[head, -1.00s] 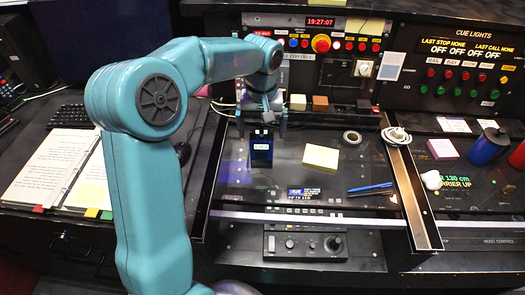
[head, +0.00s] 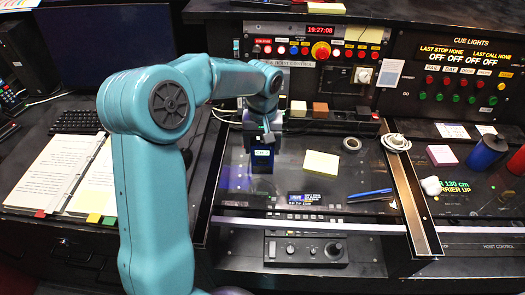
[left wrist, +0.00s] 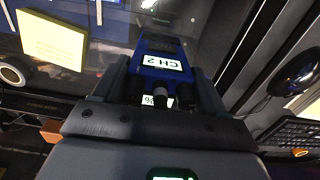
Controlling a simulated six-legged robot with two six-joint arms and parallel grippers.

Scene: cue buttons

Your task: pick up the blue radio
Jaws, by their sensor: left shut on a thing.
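The blue radio (head: 262,162) stands upright on the dark desk in the head view, with a white label on its front. In the left wrist view the radio (left wrist: 165,52) shows a "CH 2" label and dark knobs at its top end. My left gripper (head: 262,140) is above it, with its fingers on either side of the radio's upper part. In the left wrist view the left gripper (left wrist: 160,90) is shut on the radio. I cannot tell whether the radio's base touches the desk. My right gripper is not in view.
A yellow note pad (head: 321,165) lies right of the radio, with a tape roll (head: 352,144) behind it. A blue pen (head: 370,193) lies further right. The button panel (head: 320,45) rises behind. An open binder (head: 60,172) lies at left.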

